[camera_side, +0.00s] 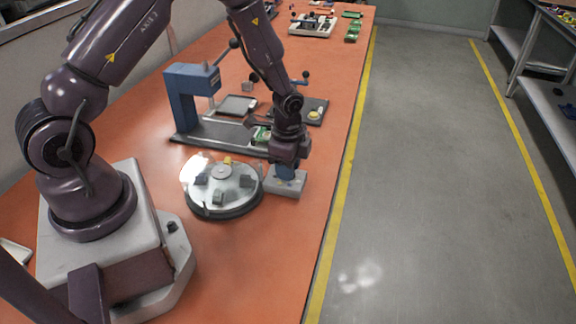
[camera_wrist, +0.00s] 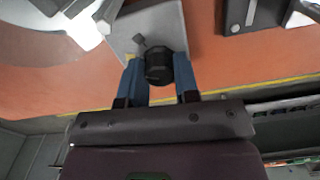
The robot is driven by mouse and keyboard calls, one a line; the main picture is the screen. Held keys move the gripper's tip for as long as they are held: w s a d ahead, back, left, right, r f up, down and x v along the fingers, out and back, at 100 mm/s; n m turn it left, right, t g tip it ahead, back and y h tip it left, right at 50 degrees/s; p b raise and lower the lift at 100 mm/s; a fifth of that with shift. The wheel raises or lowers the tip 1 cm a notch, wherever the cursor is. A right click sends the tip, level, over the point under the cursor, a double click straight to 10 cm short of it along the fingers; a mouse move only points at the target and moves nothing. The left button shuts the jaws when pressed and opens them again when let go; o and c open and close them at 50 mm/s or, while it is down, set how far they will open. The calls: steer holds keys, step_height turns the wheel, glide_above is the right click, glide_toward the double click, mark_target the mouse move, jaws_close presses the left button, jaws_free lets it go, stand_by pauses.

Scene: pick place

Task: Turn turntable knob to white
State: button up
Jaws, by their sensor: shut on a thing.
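The turntable (camera_side: 246,205) is a round disc with a clear cover, several small blocks and a dark base, on the orange bench. Its grey control box (camera_side: 287,187) stands at its right side. In the wrist view the box (camera_wrist: 172,22) carries a black round knob (camera_wrist: 158,68). My gripper (camera_side: 285,172) is above the box in the side view. In the wrist view its blue fingers (camera_wrist: 160,80) are on both sides of the knob and shut on it. A small dark mark and a yellow mark show on the box beside the knob. No white mark can be made out.
A blue press (camera_side: 190,95) on a grey base stands behind the turntable. Trays and small parts lie farther back. The bench's right edge is close to the box, with open floor (camera_side: 440,200) beyond. The front of the bench is clear.

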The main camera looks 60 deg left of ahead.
steer(key=n, duration=0.4)
steer(key=shift+n, duration=0.3)
steer(key=n, duration=0.5)
steer(key=shift+n, duration=0.3)
steer(key=n, duration=0.8)
steer(key=shift+n, duration=0.3)
steer(key=o, duration=0.9)
steer(key=shift+o, duration=0.2)
